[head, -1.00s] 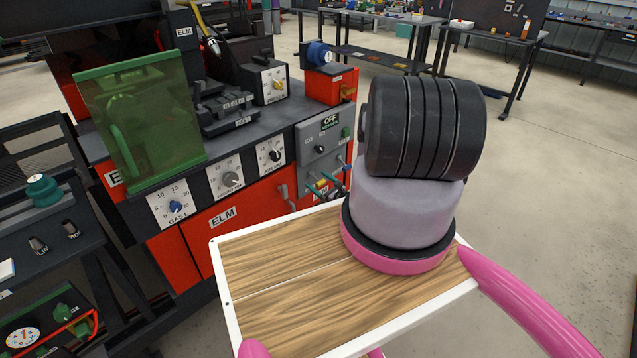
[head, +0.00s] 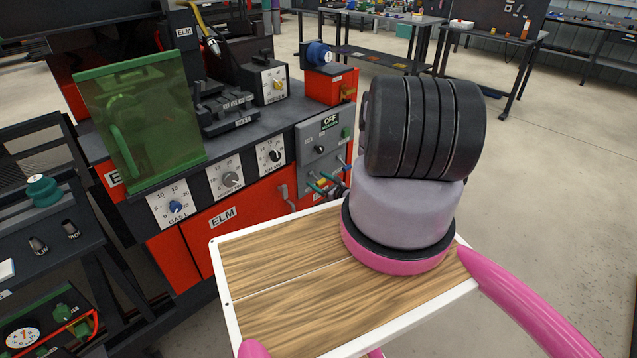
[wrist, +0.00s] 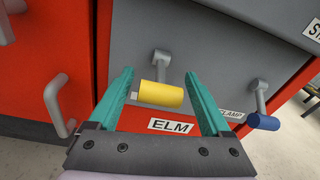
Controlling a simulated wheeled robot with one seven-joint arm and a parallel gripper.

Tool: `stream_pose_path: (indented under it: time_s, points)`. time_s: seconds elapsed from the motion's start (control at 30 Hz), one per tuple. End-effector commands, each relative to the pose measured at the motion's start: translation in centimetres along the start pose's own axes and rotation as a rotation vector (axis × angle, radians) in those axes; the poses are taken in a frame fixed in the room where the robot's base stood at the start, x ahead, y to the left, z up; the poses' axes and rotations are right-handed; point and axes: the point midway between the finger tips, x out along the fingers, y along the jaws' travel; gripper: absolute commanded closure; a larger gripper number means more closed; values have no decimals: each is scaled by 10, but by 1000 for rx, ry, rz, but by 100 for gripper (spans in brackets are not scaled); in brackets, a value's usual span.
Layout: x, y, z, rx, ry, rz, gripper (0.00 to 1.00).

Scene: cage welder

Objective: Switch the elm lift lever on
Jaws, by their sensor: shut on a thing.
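A lever with a yellow handle (wrist: 160,95) sticks out from the grey front of the ELM machine in the wrist view. An ELM label (wrist: 170,126) is on the red panel just below it. My gripper (wrist: 158,90) has its two teal fingers on either side of the yellow handle and is shut on it. In the head view my gripper (head: 324,183) is small at the panel, partly hidden by my arm. The grey control panel (head: 312,158) has a display (head: 330,121) that reads OFF.
A blue-handled lever (wrist: 262,121) is to the right, beside a CLAMP label. A grey bar handle (wrist: 58,107) is on the red panel to the left. Dials such as GAS L (head: 174,207) line the machine's front. Open floor (head: 560,150) lies to the right.

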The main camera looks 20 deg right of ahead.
Motion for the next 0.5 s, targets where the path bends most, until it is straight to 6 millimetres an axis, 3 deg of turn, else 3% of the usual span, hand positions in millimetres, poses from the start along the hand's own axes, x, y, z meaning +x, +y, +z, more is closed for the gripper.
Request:
stream_pose_path:
  time_s: [0.5]
  points:
    - [-1,-3,23,-26,411,82,100]
